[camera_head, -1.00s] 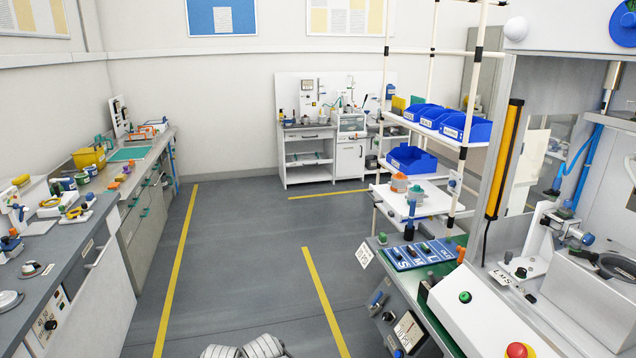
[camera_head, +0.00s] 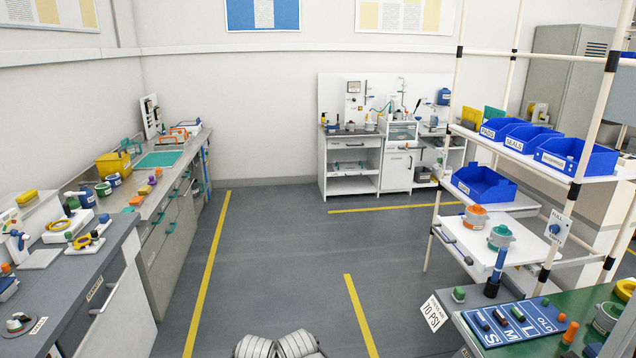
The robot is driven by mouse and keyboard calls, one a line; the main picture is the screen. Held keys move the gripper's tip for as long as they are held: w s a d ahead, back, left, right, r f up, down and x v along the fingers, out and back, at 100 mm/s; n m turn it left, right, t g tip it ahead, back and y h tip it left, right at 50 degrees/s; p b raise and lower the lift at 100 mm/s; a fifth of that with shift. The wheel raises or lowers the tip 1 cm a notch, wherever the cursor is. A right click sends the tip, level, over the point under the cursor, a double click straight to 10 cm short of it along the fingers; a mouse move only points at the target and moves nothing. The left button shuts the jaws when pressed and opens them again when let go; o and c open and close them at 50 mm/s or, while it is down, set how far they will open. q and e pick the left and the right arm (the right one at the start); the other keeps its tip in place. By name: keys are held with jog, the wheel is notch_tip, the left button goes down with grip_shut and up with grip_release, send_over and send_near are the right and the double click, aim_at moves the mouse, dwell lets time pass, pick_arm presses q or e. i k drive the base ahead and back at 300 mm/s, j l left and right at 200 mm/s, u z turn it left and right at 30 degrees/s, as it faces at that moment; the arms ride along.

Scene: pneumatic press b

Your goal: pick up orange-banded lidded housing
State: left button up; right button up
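The orange-banded lidded housing (camera_head: 475,217) stands upright on the white lower shelf (camera_head: 460,240) of the rack at the right. It is light grey with an orange band around its upper part. A similar housing with a green top (camera_head: 501,236) stands close to it, nearer to me and to the right. No gripper touches either one. Neither of my grippers shows in the view; two grey ribbed parts at the bottom edge appear to be my own body.
A blue bin (camera_head: 484,185) sits behind the housings, and several blue bins stand on the shelf above. White rack posts (camera_head: 438,225) flank the shelf. A green bench with a blue labelled board (camera_head: 515,322) is in front at right. The grey floor (camera_head: 285,260) is open.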

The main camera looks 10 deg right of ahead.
aim_at(475, 216)
jog(key=i+z, duration=0.15)
jog(key=i, duration=0.35)
jog(key=i+j+z, duration=0.15)
jog(key=i, duration=0.35)
jog(key=i+z, duration=0.15)
jog(key=i, duration=0.35)
jog(key=i+z, duration=0.25)
jog(key=z, duration=0.15)
jog(key=i+j+z, duration=0.15)
jog(key=z, duration=0.25)
jog(key=i+j+z, duration=0.2)
jog(key=z, duration=0.25)
jog(key=i+j+z, duration=0.25)
jog(key=z, duration=0.15)
jog(key=i+j+z, duration=0.2)
jog(key=z, duration=0.25)
jog(key=i+j+z, duration=0.15)
jog(key=j+z, duration=0.75)
jog(key=i+j, duration=0.05)
